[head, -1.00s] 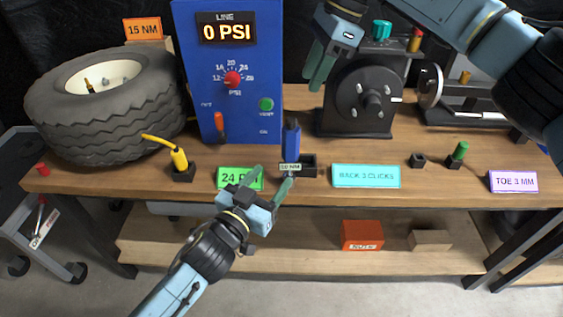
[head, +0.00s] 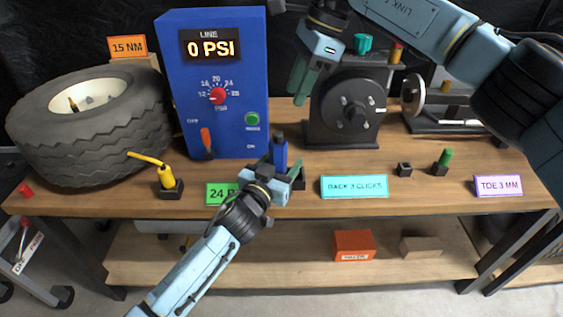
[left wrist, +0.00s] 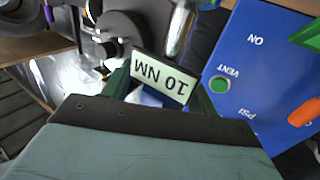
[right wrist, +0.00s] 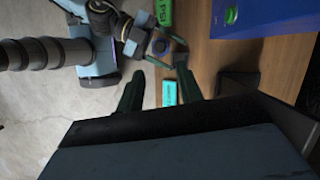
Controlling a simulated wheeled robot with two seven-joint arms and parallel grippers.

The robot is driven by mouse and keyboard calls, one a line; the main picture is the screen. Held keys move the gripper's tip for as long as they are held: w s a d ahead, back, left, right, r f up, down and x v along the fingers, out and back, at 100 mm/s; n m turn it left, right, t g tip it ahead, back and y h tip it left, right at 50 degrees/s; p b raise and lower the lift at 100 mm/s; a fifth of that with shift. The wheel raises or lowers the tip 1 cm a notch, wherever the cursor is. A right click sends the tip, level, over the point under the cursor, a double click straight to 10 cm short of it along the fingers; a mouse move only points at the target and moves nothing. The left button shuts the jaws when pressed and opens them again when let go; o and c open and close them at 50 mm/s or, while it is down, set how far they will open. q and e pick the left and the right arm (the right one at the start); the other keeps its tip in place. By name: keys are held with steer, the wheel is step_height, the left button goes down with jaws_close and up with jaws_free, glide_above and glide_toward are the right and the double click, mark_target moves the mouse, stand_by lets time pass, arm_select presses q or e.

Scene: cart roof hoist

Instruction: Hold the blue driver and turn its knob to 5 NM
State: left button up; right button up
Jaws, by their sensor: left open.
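The blue driver (head: 280,152) stands upright in its dark holder at the front middle of the bench. Its white label (left wrist: 160,77) reads 10 NM in the left wrist view, upside down. My left gripper (head: 284,172) is open, with its green fingers on either side of the driver; I cannot tell if they touch it.
A blue panel (head: 215,130) reading 0 PSI stands behind left of the driver. A tyre (head: 90,135) and yellow tool (head: 167,176) are further left. A teal BACK 3 CLICKS card (head: 354,187) lies right. The black machine (head: 345,115) stands behind.

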mark_target(278, 133)
arm_select(q)
steer(key=c, duration=1.2)
steer(key=shift+c, duration=0.3)
arm_select(e)
steer(key=shift+o, duration=1.3)
steer(key=a+n+h, duration=0.1)
steer(key=n, duration=0.2)
steer(key=s+a+n+t+h, duration=0.1)
steer(key=n, duration=0.3)
steer(key=a+f+n+h, duration=0.1)
steer(key=n, duration=0.2)
steer(key=shift+s+a+n+t, duration=0.15)
steer(key=shift+s+n+t, duration=0.15)
steer(key=shift+n, duration=0.1)
steer(key=shift+w+a+f+n+t+h, duration=0.15)
steer(key=shift+f+n, duration=0.6)
steer(key=shift+f, duration=0.65)
steer(key=shift+w+a+f+n+t+h, duration=0.1)
steer(key=shift+f+n+h, duration=0.1)
steer(key=shift+f+n, duration=0.9)
steer(key=shift+w+a+f+n+t+h, duration=0.15)
steer(key=shift+f+n, duration=0.3)
steer(key=shift+f, duration=1.2)
